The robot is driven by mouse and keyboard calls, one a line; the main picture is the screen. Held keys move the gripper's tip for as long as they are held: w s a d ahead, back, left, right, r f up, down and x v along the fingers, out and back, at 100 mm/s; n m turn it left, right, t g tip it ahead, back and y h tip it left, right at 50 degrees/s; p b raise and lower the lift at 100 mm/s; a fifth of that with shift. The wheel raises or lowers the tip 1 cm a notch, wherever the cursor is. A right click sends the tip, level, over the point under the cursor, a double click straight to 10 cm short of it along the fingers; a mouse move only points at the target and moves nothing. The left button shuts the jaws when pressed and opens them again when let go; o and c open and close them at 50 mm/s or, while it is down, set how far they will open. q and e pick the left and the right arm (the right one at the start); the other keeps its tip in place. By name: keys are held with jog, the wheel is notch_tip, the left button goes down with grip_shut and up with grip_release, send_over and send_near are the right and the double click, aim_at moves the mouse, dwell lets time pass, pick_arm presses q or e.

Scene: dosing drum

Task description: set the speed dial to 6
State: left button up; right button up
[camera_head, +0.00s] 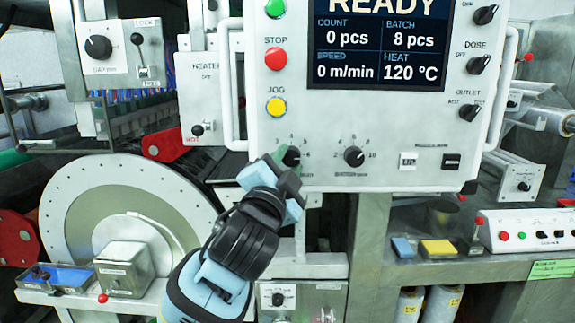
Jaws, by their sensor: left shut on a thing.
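The speed dial (292,156) is a small black knob at the lower left of the white control panel (350,115), with small scale numbers around it. Its label is partly covered by my gripper. My left gripper (284,161) reaches up from below and is shut on the speed dial. The fingers hide part of the knob, and I cannot tell which number it points to. The screen (378,45) reads READY, with speed 0 m/min. My right gripper is not in view.
A similar black dial (354,156) sits just right of the speed dial. The red stop button (276,59) and yellow jog button (276,108) are above. A large pale drum (75,205) stands at left. Blue and yellow blocks (437,248) lie on a ledge at right.

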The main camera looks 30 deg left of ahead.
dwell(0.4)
pick_arm(q)
jog(key=o, duration=1)
jog(key=shift+f, duration=0.1)
